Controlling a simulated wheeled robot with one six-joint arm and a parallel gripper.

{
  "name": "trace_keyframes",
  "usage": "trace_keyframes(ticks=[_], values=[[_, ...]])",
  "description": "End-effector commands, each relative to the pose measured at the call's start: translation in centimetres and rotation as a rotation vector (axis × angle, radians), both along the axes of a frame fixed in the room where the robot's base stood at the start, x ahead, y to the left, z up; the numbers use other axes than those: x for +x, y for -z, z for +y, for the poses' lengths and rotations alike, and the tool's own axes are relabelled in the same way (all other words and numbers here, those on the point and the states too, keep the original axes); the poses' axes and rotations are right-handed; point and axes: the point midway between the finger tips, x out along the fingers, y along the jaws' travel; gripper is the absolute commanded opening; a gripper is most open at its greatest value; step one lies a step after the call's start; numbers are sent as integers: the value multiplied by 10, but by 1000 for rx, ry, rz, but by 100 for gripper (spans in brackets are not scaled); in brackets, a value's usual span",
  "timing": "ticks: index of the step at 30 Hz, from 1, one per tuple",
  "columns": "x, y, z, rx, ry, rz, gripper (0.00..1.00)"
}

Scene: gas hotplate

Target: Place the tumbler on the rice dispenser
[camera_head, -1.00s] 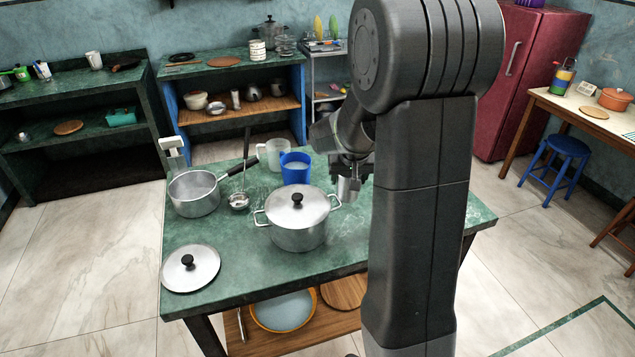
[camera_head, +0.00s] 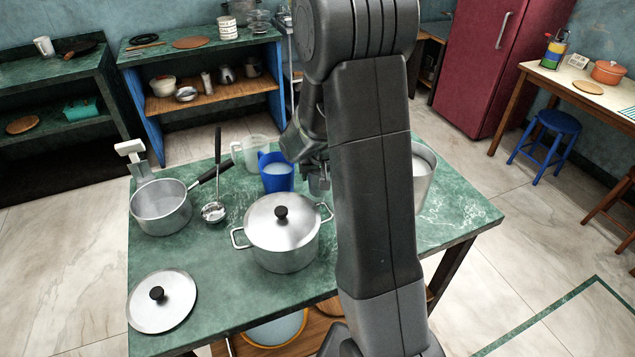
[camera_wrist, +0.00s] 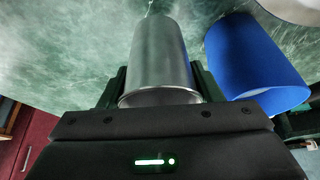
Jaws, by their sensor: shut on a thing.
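My gripper (camera_wrist: 158,78) is shut on the metal tumbler (camera_wrist: 160,52), a plain silver cup between its two fingers in the wrist view. In the head view the tumbler (camera_head: 318,184) shows only partly beneath my gripper (camera_head: 314,166), beside the blue mug, with my arm covering its right side. I cannot tell whether its base touches the green tabletop. I cannot pick out the rice dispenser with certainty. A multicoloured upright object (camera_head: 555,49) stands on the far right table, but I cannot tell what it is.
The blue mug (camera_head: 276,176) is close by the tumbler, also in the wrist view (camera_wrist: 250,62). A lidded pot (camera_head: 284,245), a saucepan (camera_head: 160,210), a ladle (camera_head: 213,212) and a loose lid (camera_head: 160,303) crowd the green table (camera_head: 215,275). A large pot (camera_head: 424,180) is partly behind my arm.

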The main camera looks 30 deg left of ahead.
Motion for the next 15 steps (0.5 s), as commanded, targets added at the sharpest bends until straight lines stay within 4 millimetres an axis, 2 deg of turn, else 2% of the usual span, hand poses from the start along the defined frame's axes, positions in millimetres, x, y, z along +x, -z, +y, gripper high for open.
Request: trace_keyframes(ticks=[3,6,15], values=[[-1,20,-1,-5,-1,4,36],[-1,31,-1,-2,0,3,36],[0,34,0,-1,0,1,36]])
